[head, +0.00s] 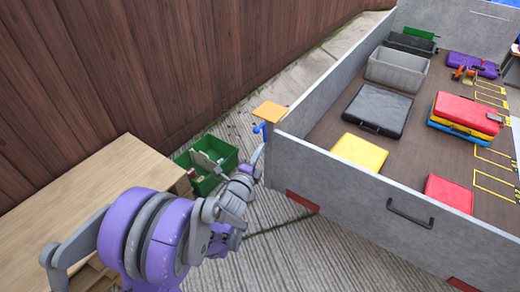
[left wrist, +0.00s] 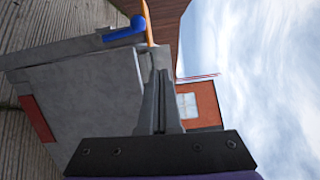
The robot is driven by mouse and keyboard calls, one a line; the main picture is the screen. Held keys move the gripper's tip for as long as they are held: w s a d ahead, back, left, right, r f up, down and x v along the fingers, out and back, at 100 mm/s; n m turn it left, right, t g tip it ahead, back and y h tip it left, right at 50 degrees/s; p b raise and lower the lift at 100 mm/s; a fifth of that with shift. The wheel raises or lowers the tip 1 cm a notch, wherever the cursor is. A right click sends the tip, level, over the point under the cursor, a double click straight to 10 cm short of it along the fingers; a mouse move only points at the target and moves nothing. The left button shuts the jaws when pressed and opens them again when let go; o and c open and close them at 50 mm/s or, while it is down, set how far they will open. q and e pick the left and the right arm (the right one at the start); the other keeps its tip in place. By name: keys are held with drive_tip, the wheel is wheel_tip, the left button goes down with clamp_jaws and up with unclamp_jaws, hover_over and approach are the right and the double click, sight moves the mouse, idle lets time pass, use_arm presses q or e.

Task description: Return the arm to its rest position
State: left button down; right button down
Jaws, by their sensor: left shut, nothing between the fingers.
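My left arm, purple and grey, reaches up from the bottom left of the head view. My left gripper (head: 257,158) is close to the near corner of the grey-walled trailer bed (head: 345,182); I cannot tell whether it touches the wall. In the left wrist view my left gripper's fingers (left wrist: 158,75) are together with nothing between them. The grey wall (left wrist: 85,95) fills the left of that view. My right gripper is not in view.
An orange board (head: 270,111) and a blue part (head: 260,130) are at the trailer corner. A green crate (head: 212,160) with items stands below, beside a wooden table (head: 100,185). Cases, including a black one (head: 378,108), lie in the trailer. A brown fence (head: 150,60) runs behind.

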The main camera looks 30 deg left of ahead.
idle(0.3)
